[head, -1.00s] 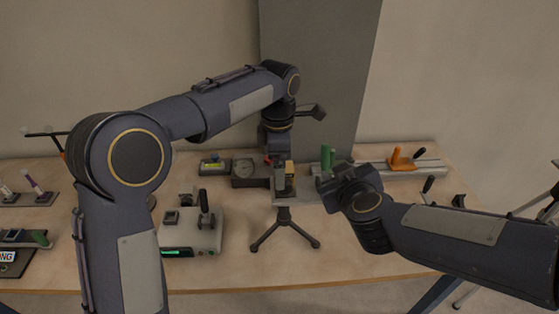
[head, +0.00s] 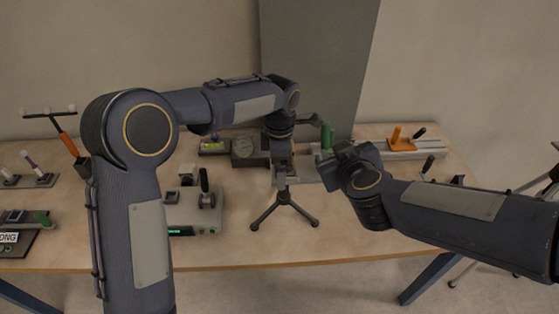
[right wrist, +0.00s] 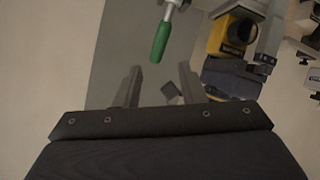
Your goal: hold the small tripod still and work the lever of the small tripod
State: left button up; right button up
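The small tripod (head: 284,208) stands upright on the table, its dark legs spread. My left gripper (head: 281,178) comes down over its head, and the wrist hides most of it. In the right wrist view a yellow block (right wrist: 232,35) shows at the head, with a grey finger of my left gripper (right wrist: 268,48) close along its right side; its grip is unclear. A lever with a green handle (right wrist: 161,42) hangs left of the block, and green also shows in the head view (head: 327,137). My right gripper (right wrist: 160,86) is open, its fingers apart below the handle tip, holding nothing.
A grey box with a black lever (head: 195,208) stands left of the tripod. A dial gauge (head: 243,147) is behind it. An orange-handled slide (head: 402,143) lies at back right. Bare table lies in front and right of the tripod.

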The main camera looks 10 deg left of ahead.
pick_arm(q)
jog(key=c, duration=1.6)
pick_arm(e)
jog(key=shift+c, duration=0.2)
pick_arm(q)
jog(key=shift+c, duration=0.2)
pick_arm(e)
jog(key=shift+w, duration=0.1)
jog(key=shift+c, duration=1)
jog(key=w+d+r+m, duration=0.1)
jog(key=w, duration=0.1)
jog(key=w+d+r+m, duration=0.1)
jog(key=w, duration=0.1)
jog(key=w+d+r+m, duration=0.1)
jog(key=w, duration=0.1)
jog(key=shift+w+y, duration=0.15)
jog(key=shift+y, duration=0.25)
grip_shut()
pick_arm(q)
jog(key=shift+r, duration=0.1)
pick_arm(e)
jog(key=w+d+f+m+g+y, duration=0.1)
jog(key=w+f+m+g+y, duration=0.5)
jog(key=w+f+m, duration=0.15)
jog(key=shift+s+d+f+m+g+y, duration=0.15)
jog(key=shift+d+m+g+y, duration=0.5)
jog(key=shift+d+m+y, duration=0.55)
jog(key=shift+s+d+f+m+g+y, duration=0.15)
jog(key=shift+d+m+g+y, duration=0.55)
jog(key=shift+d+y, duration=0.8)
